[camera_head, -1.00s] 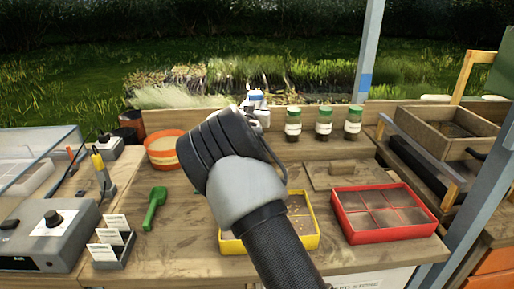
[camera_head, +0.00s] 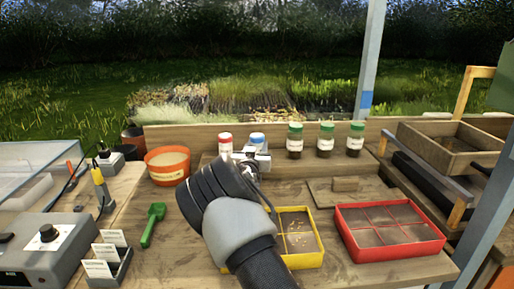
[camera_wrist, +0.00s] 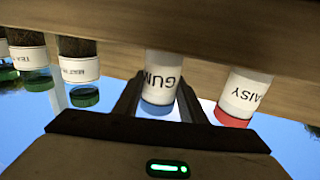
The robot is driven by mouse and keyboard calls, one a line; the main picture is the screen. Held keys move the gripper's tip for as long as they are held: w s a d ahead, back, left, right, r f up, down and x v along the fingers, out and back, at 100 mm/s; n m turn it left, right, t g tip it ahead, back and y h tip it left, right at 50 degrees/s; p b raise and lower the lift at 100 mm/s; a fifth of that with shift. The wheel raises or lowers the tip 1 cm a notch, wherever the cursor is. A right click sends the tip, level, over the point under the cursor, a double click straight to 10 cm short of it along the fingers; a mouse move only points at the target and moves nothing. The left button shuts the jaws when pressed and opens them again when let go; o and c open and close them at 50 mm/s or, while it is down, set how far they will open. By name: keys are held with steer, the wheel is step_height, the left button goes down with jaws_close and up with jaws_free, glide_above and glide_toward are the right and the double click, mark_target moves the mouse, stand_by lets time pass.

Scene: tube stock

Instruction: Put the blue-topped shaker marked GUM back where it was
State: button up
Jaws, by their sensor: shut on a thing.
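The blue-topped shaker (camera_head: 257,140) is upright at the back of the bench, between a red-topped shaker (camera_head: 225,143) and a row of green-topped jars. In the wrist view, which is upside down, the label of the blue-topped shaker (camera_wrist: 163,72) reads GUM. My gripper (camera_wrist: 160,98) is shut on it, one finger on each side. The red-topped shaker (camera_wrist: 243,95) stands beside it, apart, its label partly reading "AISY". In the head view my gripper (camera_head: 250,160) partly hides the blue-topped shaker's lower part. I cannot tell whether its base touches the ledge.
Green-topped jars (camera_head: 295,140) stand close on the right. An orange tub (camera_head: 167,164) is at the left. A yellow tray (camera_head: 318,243) and a red tray (camera_head: 345,235) lie in front, with a wooden lid (camera_head: 325,196) behind them. A wooden board (camera_head: 180,134) runs behind the shakers.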

steer(key=shift+f, duration=0.2)
steer(key=o, duration=1.1)
steer(key=shift+c, duration=0.2)
steer(key=shift+r, duration=0.1)
steer(key=shift+r, duration=0.25)
steer(key=p+v, duration=0.1)
steer(key=v, duration=0.6)
steer(key=shift+s, duration=0.3)
steer(key=shift+f, duration=0.15)
